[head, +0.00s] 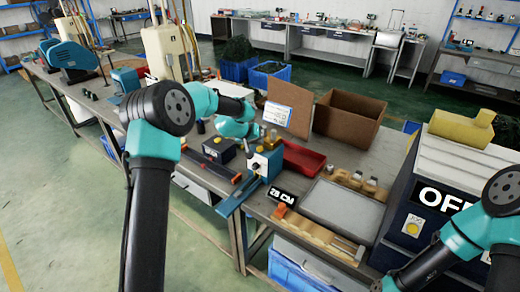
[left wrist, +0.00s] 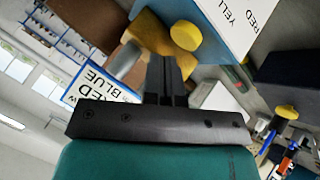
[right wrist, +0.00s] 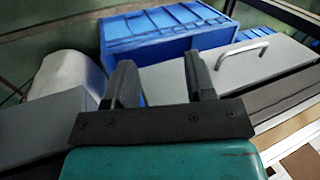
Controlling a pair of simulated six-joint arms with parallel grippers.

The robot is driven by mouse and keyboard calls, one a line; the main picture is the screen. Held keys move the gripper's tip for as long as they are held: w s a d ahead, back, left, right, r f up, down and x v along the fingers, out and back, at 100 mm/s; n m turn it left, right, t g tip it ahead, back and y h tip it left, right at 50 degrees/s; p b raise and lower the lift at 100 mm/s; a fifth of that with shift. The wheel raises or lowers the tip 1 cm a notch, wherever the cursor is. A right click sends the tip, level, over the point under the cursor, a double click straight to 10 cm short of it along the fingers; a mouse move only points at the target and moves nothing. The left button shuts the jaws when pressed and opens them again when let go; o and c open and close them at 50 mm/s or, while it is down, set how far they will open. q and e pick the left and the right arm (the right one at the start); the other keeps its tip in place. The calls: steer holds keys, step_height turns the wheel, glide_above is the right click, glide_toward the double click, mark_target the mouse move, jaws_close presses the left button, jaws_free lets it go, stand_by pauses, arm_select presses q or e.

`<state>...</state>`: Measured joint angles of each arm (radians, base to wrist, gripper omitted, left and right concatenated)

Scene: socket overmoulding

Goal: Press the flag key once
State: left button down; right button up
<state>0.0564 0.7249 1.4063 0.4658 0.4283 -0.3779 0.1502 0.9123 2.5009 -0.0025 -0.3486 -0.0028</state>
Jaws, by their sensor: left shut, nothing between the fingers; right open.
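My left gripper (head: 262,132) is over the bench by a small blue-and-white box (head: 262,166) with a yellow-ochre part on top. In the left wrist view its fingers (left wrist: 168,65) are shut and empty, with a round yellow button (left wrist: 185,35) just beyond the tips; I cannot tell whether they touch. A second yellow button (left wrist: 285,112) sits on a dark box, which also shows in the head view (head: 220,152). No key is readable as the flag key. My right gripper (right wrist: 160,80) is open and empty; its fingers are out of the head view.
A red tray (head: 303,163) and an open cardboard box (head: 348,117) stand behind. A white text card (head: 286,118) stands near the left gripper. Blue crates (right wrist: 165,35) lie beyond the right gripper.

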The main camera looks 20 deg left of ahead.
mark_target(259, 148)
arm_select(q)
steer(key=shift+f, duration=0.15)
steer(key=shift+f, duration=0.3)
steer(key=shift+s+f, duration=0.15)
steer(key=shift+f, duration=0.8)
stand_by(1.4)
steer(key=shift+r, duration=0.1)
steer(key=shift+d+r, duration=0.25)
steer(key=shift+r, duration=0.75)
steer(key=shift+a, duration=0.1)
steer(key=shift+r, duration=2.6)
